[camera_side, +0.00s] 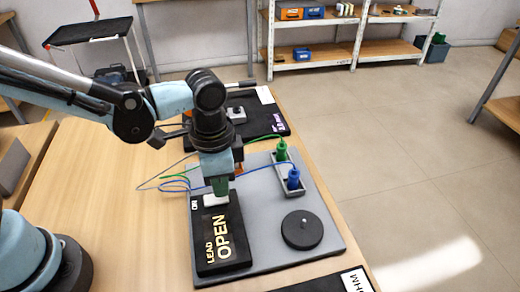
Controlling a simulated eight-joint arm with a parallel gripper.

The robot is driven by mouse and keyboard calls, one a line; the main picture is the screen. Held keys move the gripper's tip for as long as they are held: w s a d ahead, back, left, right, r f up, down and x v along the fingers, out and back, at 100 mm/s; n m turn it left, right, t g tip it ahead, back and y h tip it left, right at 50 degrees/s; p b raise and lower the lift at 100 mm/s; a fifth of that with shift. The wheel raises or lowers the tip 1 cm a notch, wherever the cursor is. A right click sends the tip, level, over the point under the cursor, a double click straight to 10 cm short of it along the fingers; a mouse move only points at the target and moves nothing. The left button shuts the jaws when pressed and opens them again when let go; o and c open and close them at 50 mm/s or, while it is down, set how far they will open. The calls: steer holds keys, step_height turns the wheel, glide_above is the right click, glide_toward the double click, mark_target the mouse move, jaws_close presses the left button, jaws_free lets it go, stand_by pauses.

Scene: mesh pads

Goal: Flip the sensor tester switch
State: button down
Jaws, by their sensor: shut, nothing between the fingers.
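The sensor tester is a black box (222,245) marked "LEAD OPEN" and "ON", lying on a grey board (268,258). A pale piece (215,200), which looks like the switch, sits at the far end of the box near the "ON" mark. My gripper (217,193) points down right over this piece, shut and empty. I cannot tell whether the fingertips touch the piece or which way the switch is set, because the gripper covers part of it.
A green plug (281,150) and a blue plug (293,179) stand in a grey holder, with cables running left behind my gripper. A black disc (302,230) with a small knob lies at right. Another black panel (270,122) lies behind. The wooden table (125,225) is clear at left.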

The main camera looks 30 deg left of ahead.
steer(key=shift+f, duration=0.45)
steer(key=shift+f, duration=0.1)
steer(key=shift+w+d+f, duration=0.15)
steer(key=shift+w+f, duration=0.05)
steer(key=shift+f, duration=0.2)
steer(key=shift+s, duration=0.1)
steer(key=shift+s+a+r, duration=0.25)
steer(key=shift+s+a, duration=0.3)
steer(key=shift+a, duration=0.15)
steer(key=shift+r, duration=0.15)
step_height(320, 180, up, 14)
steer(key=shift+w+d, duration=0.15)
steer(key=shift+d, duration=0.05)
stand_by(0.4)
